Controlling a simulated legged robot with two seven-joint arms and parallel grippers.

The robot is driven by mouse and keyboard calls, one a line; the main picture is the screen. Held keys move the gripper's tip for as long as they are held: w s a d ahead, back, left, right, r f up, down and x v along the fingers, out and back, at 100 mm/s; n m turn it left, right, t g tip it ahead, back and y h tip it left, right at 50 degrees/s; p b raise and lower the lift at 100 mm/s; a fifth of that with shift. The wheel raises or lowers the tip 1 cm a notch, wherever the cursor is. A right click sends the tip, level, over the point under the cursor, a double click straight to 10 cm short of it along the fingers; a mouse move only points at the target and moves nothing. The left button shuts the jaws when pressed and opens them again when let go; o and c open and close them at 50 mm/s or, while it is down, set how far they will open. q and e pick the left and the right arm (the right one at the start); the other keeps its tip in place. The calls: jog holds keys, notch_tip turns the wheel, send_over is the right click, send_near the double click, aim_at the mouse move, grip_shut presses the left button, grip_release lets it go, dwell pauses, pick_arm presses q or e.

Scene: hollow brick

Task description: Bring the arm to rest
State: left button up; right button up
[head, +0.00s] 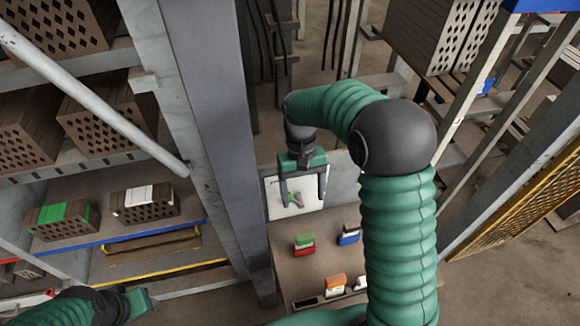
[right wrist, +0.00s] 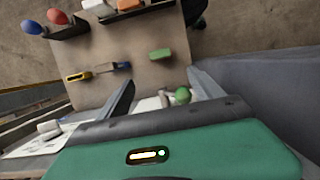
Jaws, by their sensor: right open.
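My right arm, green with a dark elbow, comes up on the right of the head view and bends over to the left. Its gripper (head: 303,196) points down above a small table, with its two fingers apart and nothing held between them. In the right wrist view the fingers (right wrist: 163,90) also stand apart. Behind them lie a white item and a green rounded thing (right wrist: 182,95); I cannot tell how far off they are. My left gripper (head: 142,301) is at the bottom left edge of the head view; its fingers cannot be made out.
A white panel (head: 294,196) stands behind the gripper. A grey post (head: 212,110) and shelves with hollow bricks (head: 145,202) are to the left.

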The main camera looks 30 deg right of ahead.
jog(key=s+a+f+n+t+b, duration=0.1)
jog(key=s+a+f+n+t, duration=0.1)
jog(key=s+a+t, duration=0.3)
jog(key=s+f, duration=0.1)
jog(key=s, duration=0.2)
jog(key=shift+s+a+f+n+t+h, duration=0.2)
jog(key=shift+a+f+n+t+h, duration=0.1)
jog(key=shift+f+n+h, duration=0.1)
jog(key=shift+s+a, duration=0.1)
jog(key=shift+c, duration=0.2)
